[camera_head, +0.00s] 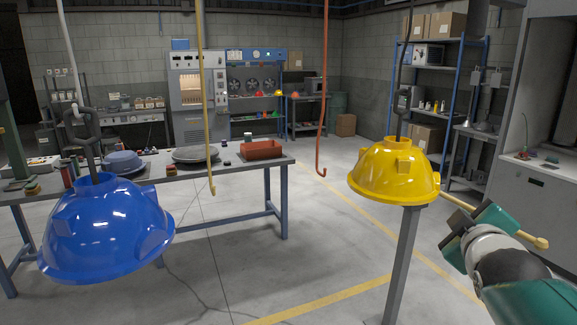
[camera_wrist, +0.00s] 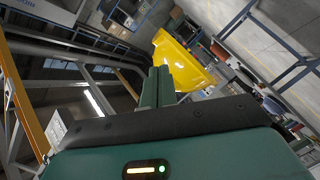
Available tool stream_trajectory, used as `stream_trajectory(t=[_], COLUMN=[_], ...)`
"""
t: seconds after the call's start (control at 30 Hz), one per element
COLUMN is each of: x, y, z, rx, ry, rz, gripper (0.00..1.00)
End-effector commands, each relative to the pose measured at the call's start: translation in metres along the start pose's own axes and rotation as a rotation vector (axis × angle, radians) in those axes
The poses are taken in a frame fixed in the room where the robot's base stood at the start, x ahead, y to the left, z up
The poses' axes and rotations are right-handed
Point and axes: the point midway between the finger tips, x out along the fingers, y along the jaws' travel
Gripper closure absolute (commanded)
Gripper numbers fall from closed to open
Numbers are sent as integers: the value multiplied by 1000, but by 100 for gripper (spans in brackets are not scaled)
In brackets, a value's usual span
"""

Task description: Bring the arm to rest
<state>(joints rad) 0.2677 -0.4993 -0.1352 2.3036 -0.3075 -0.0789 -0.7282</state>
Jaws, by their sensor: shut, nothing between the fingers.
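My arm enters the head view at the lower right, with my gripper (camera_head: 462,236) to the right of and below the yellow hood (camera_head: 392,172). In the wrist view, the green fingers of my gripper (camera_wrist: 158,72) are together with nothing between them. The yellow hood hangs from a dark hook in the head view, and shows just beyond the fingertips in the wrist view (camera_wrist: 185,62). A gap shows between gripper and hood in the head view. A blue hood (camera_head: 105,228) hangs from another dark hook at the left.
A yellow rod (camera_head: 520,236) passes by my gripper; its support is unclear. A grey post (camera_head: 402,265) stands below the yellow hood. Empty yellow (camera_head: 205,100) and red (camera_head: 324,90) hooks hang mid-view. A workbench (camera_head: 225,170) stands left; the central floor is open.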

Motion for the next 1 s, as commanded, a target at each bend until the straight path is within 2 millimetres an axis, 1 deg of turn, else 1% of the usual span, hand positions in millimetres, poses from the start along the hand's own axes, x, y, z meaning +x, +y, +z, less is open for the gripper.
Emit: stream_trajectory(t=[0.03,0.07,0.1,0.17,0.2,0.27,0.3,0.4,0.43,0.5,0.6,0.7,1.0], x=[-10,-16,-26,-43,-56,-78,-93,-130,-140,-158,-171,-174,-173], y=[-27,-42,-64,-95,-116,-146,-164,-202,-210,-224,-234,-236,-235], z=[-3,-3,-3,-2,-1,1,3,8,10,12,16,16,16], rx=[87,141,210,310,371,456,506,599,620,652,674,681,679], ry=[-34,-62,-102,-172,-224,-308,-366,-508,-545,-615,-671,-685,-682], rz=[-82,-131,-196,-291,-353,-442,-496,-604,-628,-668,-696,-701,-699], gripper=[100,100,100,100,100,100,100,100,100,100,100,100,100])
